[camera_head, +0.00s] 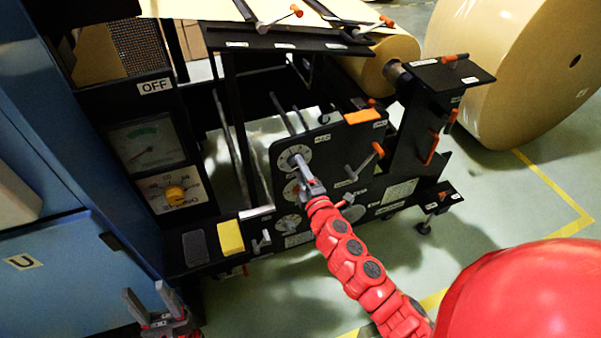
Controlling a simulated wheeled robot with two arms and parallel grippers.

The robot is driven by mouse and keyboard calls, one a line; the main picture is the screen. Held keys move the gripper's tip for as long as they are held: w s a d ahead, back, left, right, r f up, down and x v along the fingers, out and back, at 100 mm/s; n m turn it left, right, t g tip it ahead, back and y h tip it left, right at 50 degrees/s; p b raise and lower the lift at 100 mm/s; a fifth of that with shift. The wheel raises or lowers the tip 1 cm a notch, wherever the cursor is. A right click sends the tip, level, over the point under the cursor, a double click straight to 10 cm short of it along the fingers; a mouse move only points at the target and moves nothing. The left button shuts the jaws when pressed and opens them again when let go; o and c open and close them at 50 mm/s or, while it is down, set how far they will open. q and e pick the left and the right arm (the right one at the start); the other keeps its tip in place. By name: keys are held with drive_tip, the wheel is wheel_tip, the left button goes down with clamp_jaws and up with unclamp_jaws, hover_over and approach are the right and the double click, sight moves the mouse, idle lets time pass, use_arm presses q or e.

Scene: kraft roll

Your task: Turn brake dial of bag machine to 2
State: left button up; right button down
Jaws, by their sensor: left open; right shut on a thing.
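The middle dial (290,189) is partly behind my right gripper. A lower dial (287,223) shows beneath it. The numbers and labels are too small to read, so I cannot tell the setting or which dial is the brake. My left gripper (152,300) is open and empty at the bottom left, away from the panel.
A blue cabinet (70,165) stands at left, beside a gauge (146,141) and a yellow knob (176,194). A large kraft roll (505,70) stands at the upper right.

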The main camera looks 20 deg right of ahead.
drive_tip(key=shift+n, duration=0.6)
drive_tip(key=shift+c, duration=1.6)
unclamp_jaws()
drive_tip(key=s, duration=1.7)
drive_tip(key=shift+s+d, duration=0.2)
drive_tip(key=shift+d, duration=0.1)
